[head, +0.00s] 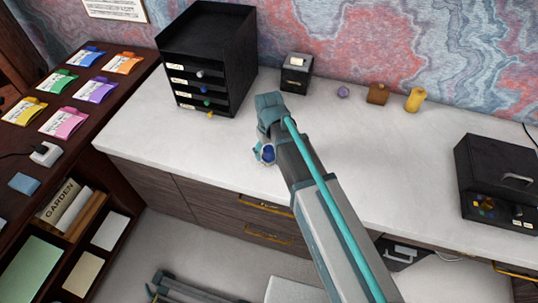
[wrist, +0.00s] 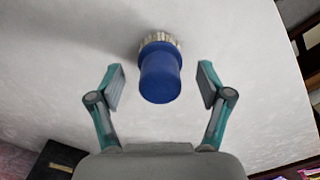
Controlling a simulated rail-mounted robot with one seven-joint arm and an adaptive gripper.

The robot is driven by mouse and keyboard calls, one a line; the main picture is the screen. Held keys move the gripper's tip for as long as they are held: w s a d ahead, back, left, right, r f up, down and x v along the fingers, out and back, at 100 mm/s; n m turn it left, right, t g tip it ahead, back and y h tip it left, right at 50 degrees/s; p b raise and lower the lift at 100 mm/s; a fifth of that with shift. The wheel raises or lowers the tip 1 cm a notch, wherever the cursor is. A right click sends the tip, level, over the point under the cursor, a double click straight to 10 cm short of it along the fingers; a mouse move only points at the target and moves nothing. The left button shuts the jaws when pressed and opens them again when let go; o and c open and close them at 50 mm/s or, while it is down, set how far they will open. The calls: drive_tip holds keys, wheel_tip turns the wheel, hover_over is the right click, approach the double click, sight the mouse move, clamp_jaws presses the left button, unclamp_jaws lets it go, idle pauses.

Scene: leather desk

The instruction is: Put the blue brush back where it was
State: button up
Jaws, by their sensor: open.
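The blue brush (wrist: 160,77) has a round blue handle and pale bristles at its far end. In the wrist view it is at the upper middle, against the white desk top. My gripper (wrist: 162,88) is open, with one finger on each side of the brush and a gap between each finger and the handle. In the head view my gripper (head: 265,153) is over the white desk top in front of the black drawer unit, and a bit of the blue brush (head: 268,152) shows at its fingers. The rest of the brush is hidden there.
A black drawer unit (head: 207,60) stands behind my gripper, with a small black box (head: 296,73) to its right. A black box (head: 497,185) is at the right.

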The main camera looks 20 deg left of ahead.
sight(269, 149)
wheel_tip(269, 149, up, 10)
drive_tip(key=shift+f+b, duration=0.2)
drive_tip(key=shift+b, duration=0.75)
drive_tip(key=shift+s, duration=0.1)
